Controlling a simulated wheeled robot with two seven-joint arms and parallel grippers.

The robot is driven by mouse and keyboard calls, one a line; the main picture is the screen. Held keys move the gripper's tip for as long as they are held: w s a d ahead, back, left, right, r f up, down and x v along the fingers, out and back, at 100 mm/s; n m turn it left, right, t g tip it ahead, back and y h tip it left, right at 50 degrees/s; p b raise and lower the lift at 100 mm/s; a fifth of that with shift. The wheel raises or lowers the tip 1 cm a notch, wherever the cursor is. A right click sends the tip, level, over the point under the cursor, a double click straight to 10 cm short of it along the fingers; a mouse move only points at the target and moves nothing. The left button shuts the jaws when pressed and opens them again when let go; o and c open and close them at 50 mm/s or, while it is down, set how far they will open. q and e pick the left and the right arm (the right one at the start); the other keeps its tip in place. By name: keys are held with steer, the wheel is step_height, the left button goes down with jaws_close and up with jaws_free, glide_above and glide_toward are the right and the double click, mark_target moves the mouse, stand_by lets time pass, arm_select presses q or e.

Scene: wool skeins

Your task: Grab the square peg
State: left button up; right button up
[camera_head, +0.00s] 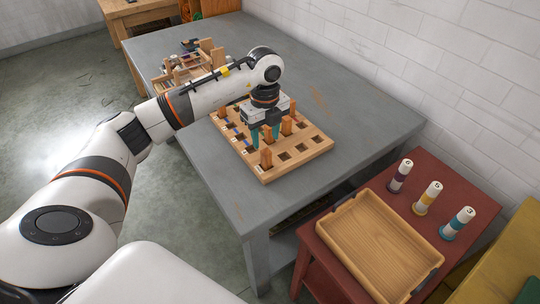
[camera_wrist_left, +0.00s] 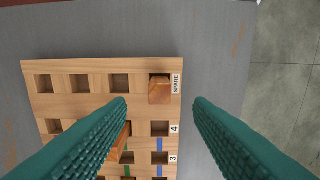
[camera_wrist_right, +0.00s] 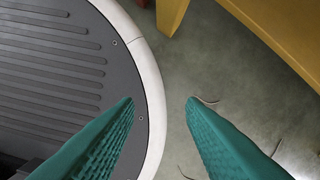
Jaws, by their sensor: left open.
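A wooden pegboard (camera_head: 318,148) with rows of square holes lies on the grey table. A square-looking orange-brown wooden peg (camera_head: 266,160) stands in its near corner; the left wrist view shows this peg (camera_wrist_left: 160,92) in the hole marked SPARE. Another similar peg (camera_head: 287,127) stands farther back, and one peg (camera_wrist_left: 122,145) is partly hidden by a finger in the left wrist view. My left gripper (camera_head: 265,136) is open above the board, its teal fingers pointing down, apart and empty. My right gripper (camera_wrist_right: 160,101) is open and empty, away from the board.
A wooden rack (camera_head: 180,75) stands at the table's far left. A red side table (camera_head: 440,180) at right holds an empty wooden tray (camera_head: 385,245) and three numbered spools (camera_head: 427,198). The grey table (camera_head: 370,120) is clear right of the board.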

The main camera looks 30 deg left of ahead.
mark_target(266, 151)
arm_select(q)
steer(key=f, duration=0.2)
steer(key=shift+s+f, duration=0.2)
steer(key=shift+f, duration=0.55)
steer(key=shift+w+f+p, duration=0.15)
steer(key=shift+f+p, duration=0.2)
steer(key=shift+f, duration=0.3)
step_height(266, 151, down, 4)
steer(key=shift+r+p, duration=0.2)
steer(key=shift+p, duration=0.15)
steer(key=shift+f, duration=0.35)
arm_select(e)
steer(key=shift+s+d+r, duration=0.15)
steer(key=shift+s+r, duration=0.4)
steer(key=shift+r, duration=0.2)
arm_select(q)
steer(key=shift+c, duration=0.6)
arm_select(e)
steer(key=shift+s, duration=0.1)
arm_select(q)
jaws_close()
arm_select(e)
steer(key=shift+s, duration=0.2)
